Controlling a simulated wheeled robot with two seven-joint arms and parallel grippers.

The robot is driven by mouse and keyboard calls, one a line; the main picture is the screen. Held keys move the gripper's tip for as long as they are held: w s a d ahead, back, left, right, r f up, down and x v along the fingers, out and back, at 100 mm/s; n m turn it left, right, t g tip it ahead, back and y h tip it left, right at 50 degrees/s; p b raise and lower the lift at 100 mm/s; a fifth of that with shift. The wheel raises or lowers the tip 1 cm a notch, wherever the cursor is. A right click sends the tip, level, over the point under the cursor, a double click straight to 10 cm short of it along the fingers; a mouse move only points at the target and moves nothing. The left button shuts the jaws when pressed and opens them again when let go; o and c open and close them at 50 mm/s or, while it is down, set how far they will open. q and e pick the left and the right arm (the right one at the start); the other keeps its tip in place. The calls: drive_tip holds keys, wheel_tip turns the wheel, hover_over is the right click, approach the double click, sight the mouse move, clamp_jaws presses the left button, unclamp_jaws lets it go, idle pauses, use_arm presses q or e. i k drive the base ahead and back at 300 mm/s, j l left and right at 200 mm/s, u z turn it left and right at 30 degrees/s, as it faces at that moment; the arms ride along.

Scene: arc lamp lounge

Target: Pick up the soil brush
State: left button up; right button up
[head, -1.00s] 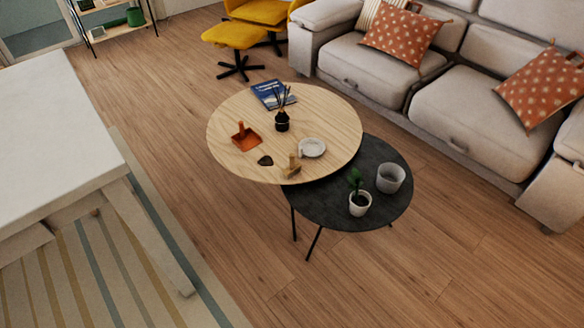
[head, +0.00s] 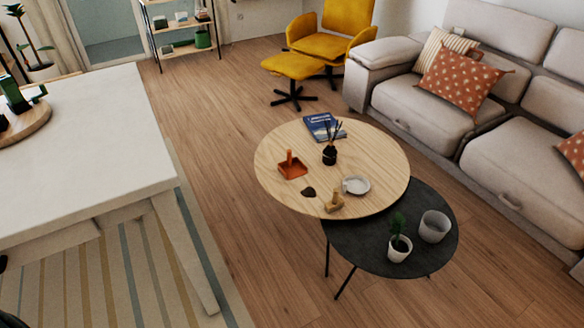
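What looks like the soil brush (head: 334,201) is a small tan wooden piece with an upright handle. It stands near the front edge of the round light-wood table (head: 275,182). It is small in the view, so its bristles cannot be made out. An orange dustpan-like piece (head: 292,168) with an upright handle lies to its upper left. A small dark object (head: 308,192) lies just left of the brush, and a pale round dish (head: 356,185) lies to its upper right. Neither of my grippers is recognisable in view.
A blue book (head: 322,125) and a dark reed diffuser (head: 329,154) are on the wooden table. A lower black table (head: 370,255) holds a potted plant (head: 399,240) and a grey cup (head: 434,226). A white table (head: 90,150) stands left; open floor (head: 235,215) lies between.

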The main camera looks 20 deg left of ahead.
sight(337, 203)
drive_tip(key=z, duration=1.5)
drive_tip(key=k+j, duration=0.85)
drive_tip(key=j, duration=0.25)
